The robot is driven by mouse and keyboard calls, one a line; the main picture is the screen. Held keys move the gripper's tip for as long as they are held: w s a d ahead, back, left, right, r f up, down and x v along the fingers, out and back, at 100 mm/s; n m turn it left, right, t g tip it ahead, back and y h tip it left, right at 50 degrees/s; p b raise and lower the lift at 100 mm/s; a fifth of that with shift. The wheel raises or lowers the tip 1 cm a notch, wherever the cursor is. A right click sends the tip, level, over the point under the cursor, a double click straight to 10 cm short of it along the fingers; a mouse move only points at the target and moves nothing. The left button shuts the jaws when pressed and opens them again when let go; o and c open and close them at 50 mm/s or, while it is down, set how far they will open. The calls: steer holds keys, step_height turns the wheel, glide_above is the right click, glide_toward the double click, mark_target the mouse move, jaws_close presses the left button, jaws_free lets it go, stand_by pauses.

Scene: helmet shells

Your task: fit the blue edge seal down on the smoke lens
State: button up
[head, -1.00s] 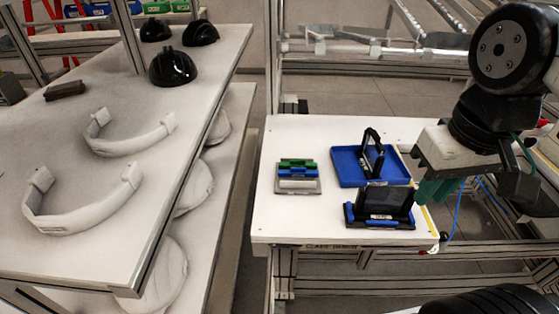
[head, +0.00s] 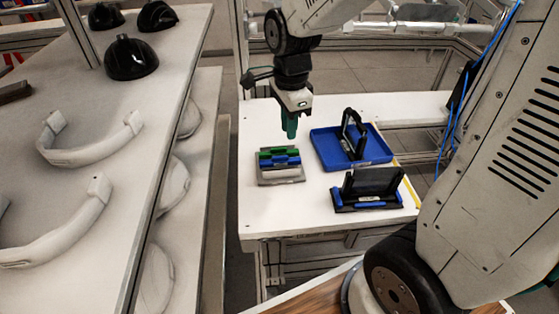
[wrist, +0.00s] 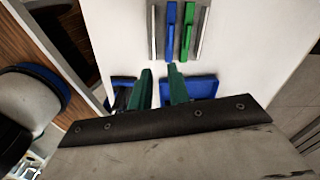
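The blue edge seal (head: 286,161) is a blue strip lying in a small grey rack beside a green strip; it also shows at the top of the wrist view (wrist: 170,32). The smoke lens (head: 373,180) is a dark panel standing upright in a black and blue holder (head: 367,204) at the front right of the small table. My gripper (head: 291,137) hangs above the rack, near its back right side, with green fingers. In the wrist view the two fingers (wrist: 159,69) are apart with nothing between them, pointing toward the rack.
A blue tray (head: 325,148) with an upright black frame (head: 352,134) stands right of the rack, behind the lens. The green strip (wrist: 187,30) lies close to the blue one. A long table (head: 160,110) at left bears white bands and black domes. Bare tabletop lies front left.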

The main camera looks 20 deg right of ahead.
mark_target(280, 157)
steer(key=f+m, duration=0.1)
steer(key=w+f+m, duration=0.1)
steer(key=w+f, duration=0.1)
steer(key=shift+w+a+f+m, duration=0.15)
steer(key=shift+a+m, duration=0.1)
steer(key=shift+m, duration=0.15)
steer(key=f, duration=0.7)
steer(key=shift+w+a+f, duration=0.1)
steer(key=shift+w+a, duration=0.05)
steer(key=shift+a, duration=0.05)
jaws_close()
